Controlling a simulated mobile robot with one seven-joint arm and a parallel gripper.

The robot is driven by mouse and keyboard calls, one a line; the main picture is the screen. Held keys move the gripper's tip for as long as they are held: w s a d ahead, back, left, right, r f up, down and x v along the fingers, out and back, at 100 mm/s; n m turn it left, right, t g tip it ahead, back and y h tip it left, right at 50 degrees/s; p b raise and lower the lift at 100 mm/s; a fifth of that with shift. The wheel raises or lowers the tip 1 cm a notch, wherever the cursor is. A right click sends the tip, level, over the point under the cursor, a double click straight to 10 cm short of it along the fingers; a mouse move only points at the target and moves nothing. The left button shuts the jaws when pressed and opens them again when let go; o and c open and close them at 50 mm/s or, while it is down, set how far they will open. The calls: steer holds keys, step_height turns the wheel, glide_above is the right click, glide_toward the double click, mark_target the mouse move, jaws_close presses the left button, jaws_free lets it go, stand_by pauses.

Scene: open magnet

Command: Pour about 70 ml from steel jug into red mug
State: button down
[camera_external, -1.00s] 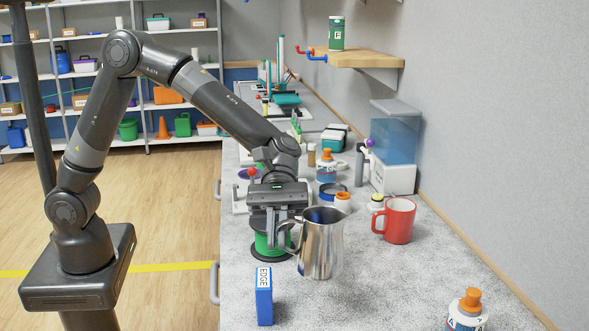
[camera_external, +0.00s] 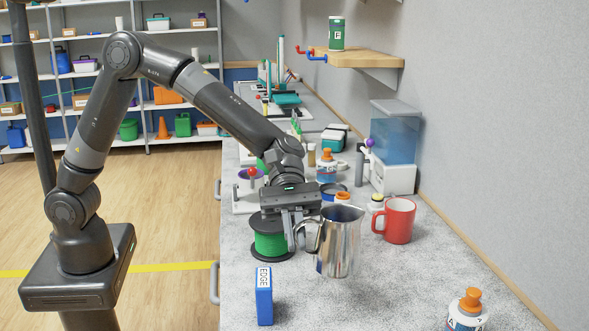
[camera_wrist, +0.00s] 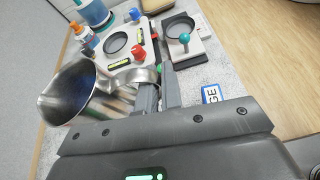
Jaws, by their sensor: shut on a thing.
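The steel jug (camera_external: 339,245) is held upright by its handle in my gripper (camera_external: 297,232), which is shut on it, just left of the jug. The jug seems to hang above the counter, though the gap is hard to judge. In the wrist view the jug (camera_wrist: 78,95) is at the left, its handle between the fingers of my gripper (camera_wrist: 160,92). Its contents do not show clearly. The red mug (camera_external: 398,222) stands upright on the counter to the right of the jug and a little farther back. The inside of the mug is mostly hidden.
A green spool (camera_external: 270,240) stands left of the jug. A blue EDGE box (camera_external: 264,297) is in front. An orange-capped bottle (camera_external: 467,310) stands front right.

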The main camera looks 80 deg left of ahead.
mark_target(357, 253)
steer(key=w+n+t, duration=0.1)
steer(key=w+t, duration=0.1)
steer(key=w, duration=0.1)
steer(key=w+f+n+t+y, duration=0.1)
steer(key=w+n+t, duration=0.1)
steer(key=w, duration=0.1)
steer(key=w+f+n+t, duration=0.1)
steer(key=w+n, duration=0.1)
steer(key=w, duration=0.1)
steer(key=shift+w+a+f+t, duration=0.2)
steer(key=shift+w+t, duration=0.1)
steer(key=shift+t, duration=0.1)
steer(key=w+a+f+n+t+y, duration=0.1)
steer(key=w+f, duration=0.1)
steer(key=w+a+f+n+t+y, duration=0.1)
steer(key=w+a+f+n+t, duration=0.1)
steer(key=w+a+f+n+t+y, duration=0.1)
steer(key=w+f, duration=0.1)
steer(key=shift+w+a+n+t, duration=0.2)
steer(key=shift+w+n+t, duration=0.1)
steer(key=shift+t, duration=0.1)
steer(key=shift+w+a+f+n+y, duration=0.3)
steer(key=shift+a+f+n+y, duration=0.1)
steer(key=shift+f+y, duration=0.1)
